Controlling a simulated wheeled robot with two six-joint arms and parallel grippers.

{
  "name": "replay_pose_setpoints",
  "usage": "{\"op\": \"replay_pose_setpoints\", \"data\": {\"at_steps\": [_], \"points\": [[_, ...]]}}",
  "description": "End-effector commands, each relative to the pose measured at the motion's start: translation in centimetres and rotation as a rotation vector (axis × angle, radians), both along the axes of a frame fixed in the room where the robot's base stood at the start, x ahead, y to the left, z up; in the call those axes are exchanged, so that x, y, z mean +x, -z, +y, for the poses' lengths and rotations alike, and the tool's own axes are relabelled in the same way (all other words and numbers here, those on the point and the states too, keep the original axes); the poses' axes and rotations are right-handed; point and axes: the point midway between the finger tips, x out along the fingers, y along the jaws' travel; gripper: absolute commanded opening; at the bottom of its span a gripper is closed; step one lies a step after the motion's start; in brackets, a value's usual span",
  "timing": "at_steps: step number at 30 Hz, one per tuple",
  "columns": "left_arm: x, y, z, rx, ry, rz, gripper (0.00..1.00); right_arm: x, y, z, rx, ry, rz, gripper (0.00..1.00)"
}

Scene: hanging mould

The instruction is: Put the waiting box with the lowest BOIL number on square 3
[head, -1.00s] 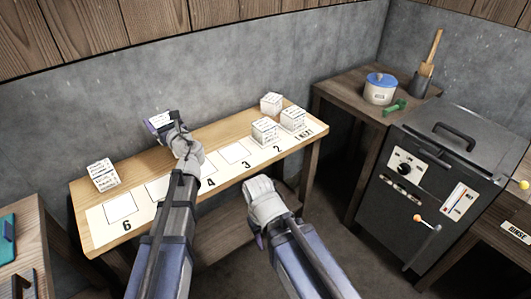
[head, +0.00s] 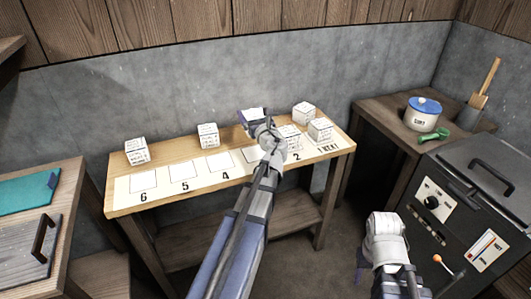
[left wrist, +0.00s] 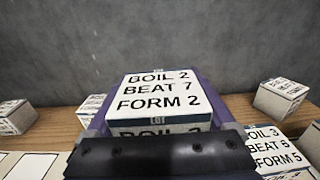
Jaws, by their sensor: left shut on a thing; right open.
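My left gripper (head: 254,119) is shut on a white box (left wrist: 160,94) labelled BOIL 2, BEAT 7, FORM 2. It holds the box over the back part of the wooden table, behind square 3 (head: 249,156), which my arm partly covers. Square 3's number is hidden. A box (left wrist: 280,150) right of the gripper in the left wrist view reads BOIL 3. My right gripper (head: 362,262) is open and empty, away from the table.
Boxes stand at the table's right end: one at the back (head: 304,113), one near square 1 (head: 320,130) and one near square 2 (head: 289,137). Squares 4, 5 and 6 look bare. A dark machine (head: 470,200) and a side table with a pot (head: 422,115) are at right.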

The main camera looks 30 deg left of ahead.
Motion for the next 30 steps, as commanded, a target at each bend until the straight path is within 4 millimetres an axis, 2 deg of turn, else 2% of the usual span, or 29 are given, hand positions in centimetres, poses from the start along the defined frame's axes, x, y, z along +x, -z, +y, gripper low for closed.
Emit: {"op": "replay_pose_setpoints", "data": {"at_steps": [5,15,23,30], "points": [[0.0,1.4,0.0,0.000,0.000,0.000,0.21,0.0,1.4,0.0,0.000,0.000,0.000,0.50],[0.0,6.2,0.0,0.000,0.001,0.000,0.21,0.0,6.2,0.0,0.000,0.000,0.000,0.50],[0.0,6.4,-0.1,0.000,0.001,0.000,0.21,0.0,6.4,0.0,0.000,0.000,0.000,0.50],[0.0,9.0,-0.1,0.000,0.001,0.000,0.21,0.0,9.0,0.0,0.000,0.000,0.000,0.50]]}}
